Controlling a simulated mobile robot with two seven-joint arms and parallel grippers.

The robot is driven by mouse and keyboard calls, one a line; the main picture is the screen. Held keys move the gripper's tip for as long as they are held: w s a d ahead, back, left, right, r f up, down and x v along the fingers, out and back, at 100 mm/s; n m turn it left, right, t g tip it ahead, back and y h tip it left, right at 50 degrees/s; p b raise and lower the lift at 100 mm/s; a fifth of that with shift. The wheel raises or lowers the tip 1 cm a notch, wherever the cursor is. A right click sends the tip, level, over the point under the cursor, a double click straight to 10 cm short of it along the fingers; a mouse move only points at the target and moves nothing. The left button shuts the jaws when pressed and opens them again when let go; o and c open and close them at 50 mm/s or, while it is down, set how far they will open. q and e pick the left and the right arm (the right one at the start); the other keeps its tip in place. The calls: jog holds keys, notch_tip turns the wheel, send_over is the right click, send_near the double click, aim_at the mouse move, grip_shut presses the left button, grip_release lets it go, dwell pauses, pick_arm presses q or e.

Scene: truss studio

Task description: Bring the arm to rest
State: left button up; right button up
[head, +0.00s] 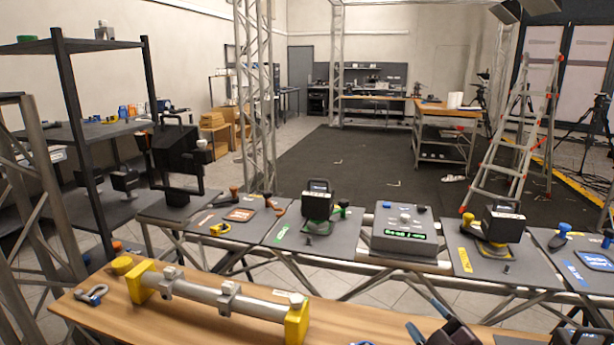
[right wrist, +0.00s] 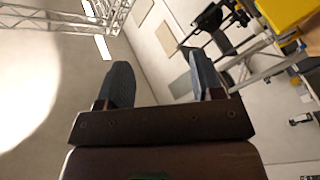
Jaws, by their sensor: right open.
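My right gripper (head: 425,316) shows at the bottom edge of the head view, above the wooden bench top (head: 350,325). Its two blue-grey fingers point up and away. In the right wrist view the fingers of the right gripper (right wrist: 158,66) stand wide apart with nothing between them. Behind them are a pale wall and truss, so the gripper touches nothing there. Most of the right arm is hidden below the frame.
A metal bar with yellow end blocks (head: 228,299) and a shackle (head: 91,294) lie on the bench left of the gripper. Behind is a row of grey stations with a display box (head: 404,235) and black-handled devices (head: 317,203). A yellow object (right wrist: 288,12) is upper right in the wrist view.

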jog(key=s+f+m+g+h, duration=0.1)
jog(key=s+f+m, duration=0.1)
jog(key=s+f, duration=0.1)
jog(key=s+d+f+m+g+h+b, duration=0.1)
jog(key=s+f+m, duration=0.2)
jog(key=f, duration=0.2)
jog(key=s+d+f+m+g+h, duration=0.1)
jog(key=s+f+m, duration=0.1)
jog(key=f, duration=0.3)
jog(key=shift+s+m+h+b, duration=0.35)
jog(key=shift+s+m+h, duration=0.05)
jog(key=shift+s, duration=0.35)
jog(key=s+d+f+m+g+h+b, duration=0.1)
jog(key=s+f+m+g+h+b, duration=0.1)
jog(key=s+f, duration=1)
jog(key=s+m+g, duration=0.1)
jog(key=s+m, duration=0.1)
jog(key=s, duration=0.2)
jog(key=shift+d+f+g, duration=0.2)
jog(key=shift+d+g, duration=0.1)
